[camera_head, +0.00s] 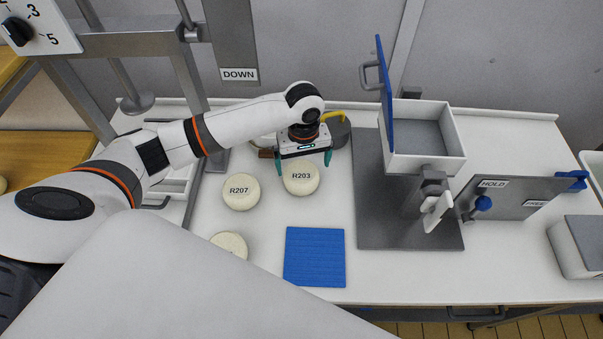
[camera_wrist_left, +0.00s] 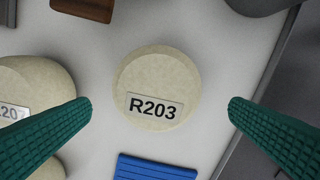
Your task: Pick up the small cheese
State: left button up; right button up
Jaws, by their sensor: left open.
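A small round pale cheese labelled R203 (camera_head: 301,178) lies on the white table, and it is near the centre of the left wrist view (camera_wrist_left: 156,85). A similar cheese labelled R207 (camera_head: 241,191) lies to its left, partly seen in the left wrist view (camera_wrist_left: 30,85). A third cheese (camera_head: 230,243) lies nearer the front, its label hidden or unreadable. My left gripper (camera_head: 303,162) is open above R203, with its green fingers (camera_wrist_left: 160,108) on either side of the cheese, apart from it. My right gripper is not in view.
A blue ribbed mat (camera_head: 314,270) lies in front of R203. To the right, a grey plate (camera_head: 368,220) bears a white box (camera_head: 450,140) with an upright blue lid (camera_head: 384,95). A HOLD panel (camera_head: 515,195) stands farther right. A grey rounded object with a yellow handle (camera_head: 339,132) is behind the gripper.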

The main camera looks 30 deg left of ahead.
aim_at(302, 172)
pick_arm(q)
jog(key=shift+a+f+p, duration=0.15)
jog(key=shift+f+p, duration=0.25)
jog(key=shift+f, duration=1.15)
jog(key=shift+a+f+p, duration=0.1)
jog(key=shift+f+p, duration=0.25)
jog(key=shift+f, duration=1.2)
jog(key=shift+r, duration=0.1)
jog(key=c, duration=1.1)
